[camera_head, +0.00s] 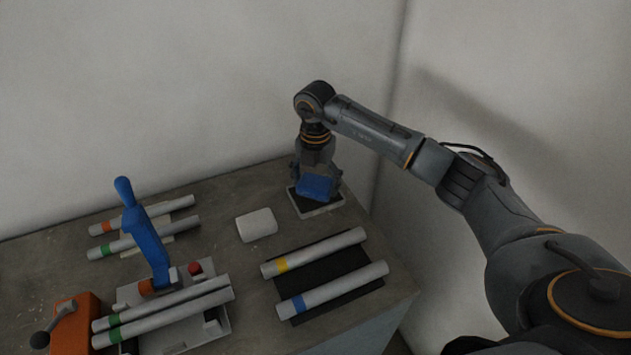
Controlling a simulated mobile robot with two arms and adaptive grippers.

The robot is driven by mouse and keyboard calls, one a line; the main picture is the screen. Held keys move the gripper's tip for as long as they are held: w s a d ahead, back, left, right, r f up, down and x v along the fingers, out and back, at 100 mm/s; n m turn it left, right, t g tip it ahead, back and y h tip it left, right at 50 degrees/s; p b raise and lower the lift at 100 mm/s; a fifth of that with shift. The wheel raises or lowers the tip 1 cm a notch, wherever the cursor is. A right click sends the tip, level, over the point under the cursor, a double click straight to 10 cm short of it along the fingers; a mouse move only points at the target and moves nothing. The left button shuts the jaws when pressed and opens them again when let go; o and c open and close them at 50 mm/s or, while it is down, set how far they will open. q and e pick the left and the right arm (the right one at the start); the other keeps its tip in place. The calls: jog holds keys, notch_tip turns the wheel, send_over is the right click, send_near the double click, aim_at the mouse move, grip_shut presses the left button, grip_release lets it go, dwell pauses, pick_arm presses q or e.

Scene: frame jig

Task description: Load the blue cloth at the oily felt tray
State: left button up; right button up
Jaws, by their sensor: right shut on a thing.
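The blue cloth (316,186) is a small folded blue pad. My right gripper (317,178) points down at the back right of the bench and is shut on the cloth. The oily felt tray (322,211) is a small light-rimmed tray with a dark inside, directly below the cloth. The cloth is over the tray or touching its felt; I cannot tell whether there is a gap. The gripper's fingers partly hide behind the cloth. My left gripper is not in view.
A white block (256,225) sits left of the tray. A black mat (325,283) holds two tubes in front. A jig (215,327) with a blue lever (146,241), tubes and an orange clamp (75,322) fill the left. Walls stand behind and to the right.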

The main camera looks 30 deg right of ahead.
aim_at(316, 182)
jog(key=shift+f, duration=0.45)
dwell(1.1)
jog(key=shift+r+p, duration=2.25)
jog(key=shift+r, duration=1.35)
